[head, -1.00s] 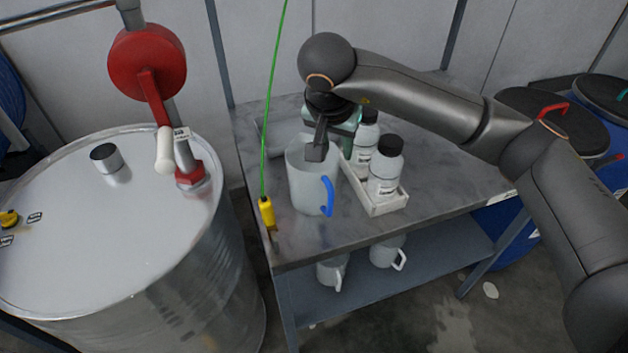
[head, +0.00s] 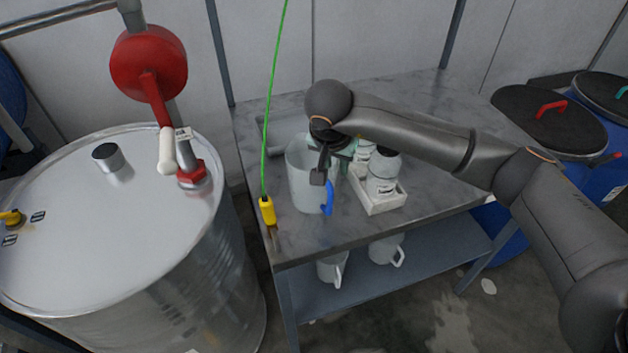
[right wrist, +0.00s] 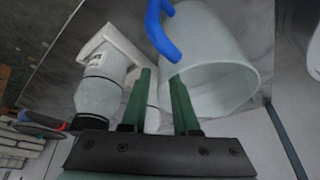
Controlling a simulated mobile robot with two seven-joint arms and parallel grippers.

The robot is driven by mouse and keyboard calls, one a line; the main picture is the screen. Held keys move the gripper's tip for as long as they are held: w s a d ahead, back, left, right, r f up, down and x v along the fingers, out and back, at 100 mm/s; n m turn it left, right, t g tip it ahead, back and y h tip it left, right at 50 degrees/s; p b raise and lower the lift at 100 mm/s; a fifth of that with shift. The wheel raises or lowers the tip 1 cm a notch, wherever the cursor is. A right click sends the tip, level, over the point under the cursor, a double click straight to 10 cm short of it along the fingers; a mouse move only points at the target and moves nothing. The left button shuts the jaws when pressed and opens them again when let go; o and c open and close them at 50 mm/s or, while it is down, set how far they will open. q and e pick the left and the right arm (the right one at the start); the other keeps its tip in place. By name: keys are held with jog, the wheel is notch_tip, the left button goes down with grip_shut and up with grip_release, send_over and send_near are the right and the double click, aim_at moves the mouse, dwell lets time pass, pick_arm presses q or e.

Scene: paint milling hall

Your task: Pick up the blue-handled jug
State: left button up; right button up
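The grey-white jug (head: 300,175) stands upright near the front edge of the bench, its blue handle (head: 329,198) facing front right. My right gripper (head: 319,179) is at the jug's right rim, just above the handle. In the right wrist view, my right gripper (right wrist: 160,76) is open with a gap between its green fingers. One finger overlaps the jug (right wrist: 215,60); the other is on the tray side. The handle (right wrist: 162,32) lies just beyond the fingertips. I cannot tell whether the fingers touch the jug. My left gripper is out of view.
A white tray (head: 383,206) with labelled bottles (head: 382,178) stands close right of the jug. A yellow clamp (head: 267,210) on a green cable hangs at the bench's left edge. Other jugs (head: 332,268) stand on the lower shelf. A large steel drum (head: 110,240) stands left.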

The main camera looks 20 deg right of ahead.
grip_shut()
dwell(1.1)
